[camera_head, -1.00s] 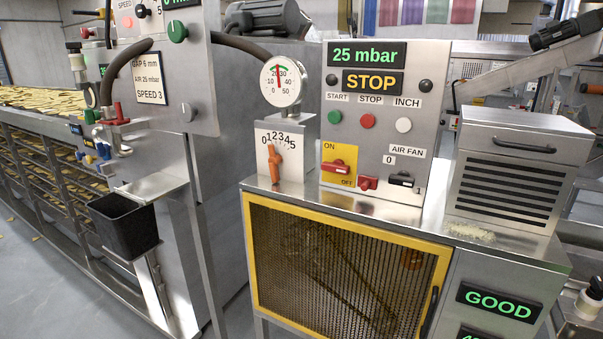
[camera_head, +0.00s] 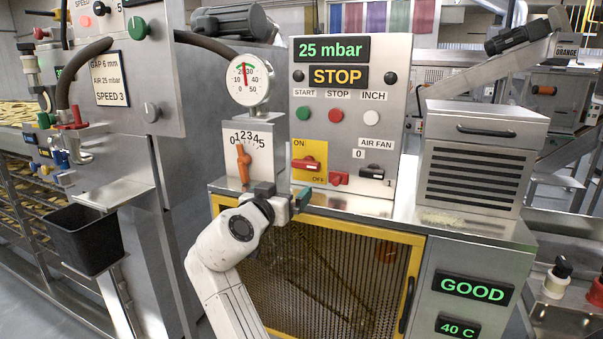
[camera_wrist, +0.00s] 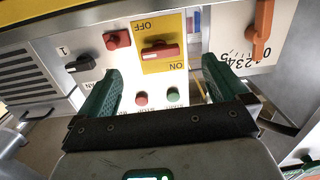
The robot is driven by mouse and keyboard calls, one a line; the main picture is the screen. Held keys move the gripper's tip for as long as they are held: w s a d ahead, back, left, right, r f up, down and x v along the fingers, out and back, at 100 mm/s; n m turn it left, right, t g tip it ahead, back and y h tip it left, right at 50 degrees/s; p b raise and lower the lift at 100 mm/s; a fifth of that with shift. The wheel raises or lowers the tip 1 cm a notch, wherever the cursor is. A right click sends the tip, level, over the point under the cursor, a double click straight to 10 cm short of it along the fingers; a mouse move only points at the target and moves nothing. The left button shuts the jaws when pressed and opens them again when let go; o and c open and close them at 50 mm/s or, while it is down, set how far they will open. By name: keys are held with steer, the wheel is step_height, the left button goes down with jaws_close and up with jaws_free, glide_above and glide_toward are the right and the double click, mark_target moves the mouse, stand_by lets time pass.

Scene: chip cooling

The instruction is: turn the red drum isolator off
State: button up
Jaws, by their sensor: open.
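The red drum isolator (camera_head: 308,164) is a red handle on a yellow plate marked ON at the top and OFF at the bottom right, low on the steel control panel. Its handle lies roughly sideways. It also shows in the wrist view (camera_wrist: 160,52), upside down, between my two green fingers. My gripper (camera_head: 303,196) is in front of the panel, just below the plate in the head view. In the wrist view my gripper (camera_wrist: 160,80) is open and empty, its fingers apart on either side of the handle. I see no contact with the handle.
A smaller red knob (camera_head: 339,178) and the black air fan switch (camera_head: 371,172) sit close to the right. An orange lever (camera_head: 243,163) is on the left dial. START (camera_head: 303,114) and STOP (camera_head: 335,116) buttons are above. A yellow-framed mesh guard (camera_head: 330,270) is below.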

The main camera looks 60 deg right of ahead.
mark_target(304, 165)
steer(key=shift+m+g+h, duration=0.3)
steer(key=shift+m, duration=0.1)
steer(key=d+p, duration=0.1)
steer(key=d, duration=0.2)
steer(key=d+r+p, duration=0.1)
steer(key=d, duration=0.3)
steer(key=w+d+r, duration=0.1)
steer(key=d, duration=0.3)
steer(key=shift+d+r+p, duration=0.15)
steer(key=shift+p, duration=0.25)
steer(key=c, duration=1)
steer(key=shift+o, duration=0.2)
